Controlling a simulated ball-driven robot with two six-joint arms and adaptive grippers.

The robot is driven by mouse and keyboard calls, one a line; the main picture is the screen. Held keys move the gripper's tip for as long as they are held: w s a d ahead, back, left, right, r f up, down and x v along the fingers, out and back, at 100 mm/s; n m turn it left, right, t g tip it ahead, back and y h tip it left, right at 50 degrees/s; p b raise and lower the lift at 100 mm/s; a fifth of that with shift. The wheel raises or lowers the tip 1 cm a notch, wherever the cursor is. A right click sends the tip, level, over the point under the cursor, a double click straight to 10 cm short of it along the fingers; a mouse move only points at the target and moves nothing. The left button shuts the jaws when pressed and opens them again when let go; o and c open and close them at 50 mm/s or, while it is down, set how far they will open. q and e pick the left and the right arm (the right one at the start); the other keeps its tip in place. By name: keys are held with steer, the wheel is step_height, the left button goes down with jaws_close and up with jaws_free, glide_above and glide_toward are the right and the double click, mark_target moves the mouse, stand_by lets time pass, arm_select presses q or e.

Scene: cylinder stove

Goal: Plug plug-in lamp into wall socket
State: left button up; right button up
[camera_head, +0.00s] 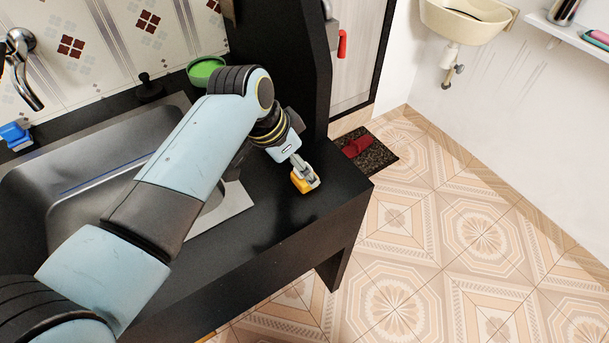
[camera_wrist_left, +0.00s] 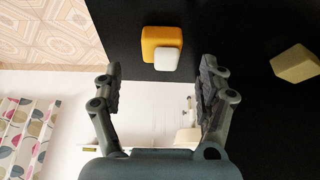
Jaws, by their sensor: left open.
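A small orange block with a white front part, which looks like the plug-in lamp (camera_head: 297,185), lies on the black counter near its right end. It also shows in the left wrist view (camera_wrist_left: 148,38), just beyond and between the fingertips. My left gripper (camera_head: 307,176) is over it, partly covering it in the head view. In the left wrist view my left gripper (camera_wrist_left: 160,70) has its fingers spread, with one on each side and a visible gap to the lamp. I cannot make out a wall socket. My right gripper is not in view.
The black counter (camera_head: 262,245) holds a metal sink (camera_head: 110,150) and a green bowl (camera_head: 205,68). A beige block (camera_wrist_left: 296,64) lies right of the lamp in the wrist view. A tall black panel (camera_head: 285,60) stands behind the gripper. Open tiled floor (camera_head: 470,230) lies right.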

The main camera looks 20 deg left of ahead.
arm_select(q)
steer(key=x, duration=0.4)
steer(key=shift+w+f, duration=0.1)
steer(key=shift+f, duration=0.25)
steer(key=shift+w+f, duration=0.1)
steer(key=shift+f, duration=0.1)
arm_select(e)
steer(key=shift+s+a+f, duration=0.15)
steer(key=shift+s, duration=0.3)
arm_select(q)
steer(key=c, duration=1.2)
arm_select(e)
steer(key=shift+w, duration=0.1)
arm_select(q)
steer(key=shift+r, duration=0.4)
step_height(320, 180, up, 9)
steer(key=shift+r, duration=0.15)
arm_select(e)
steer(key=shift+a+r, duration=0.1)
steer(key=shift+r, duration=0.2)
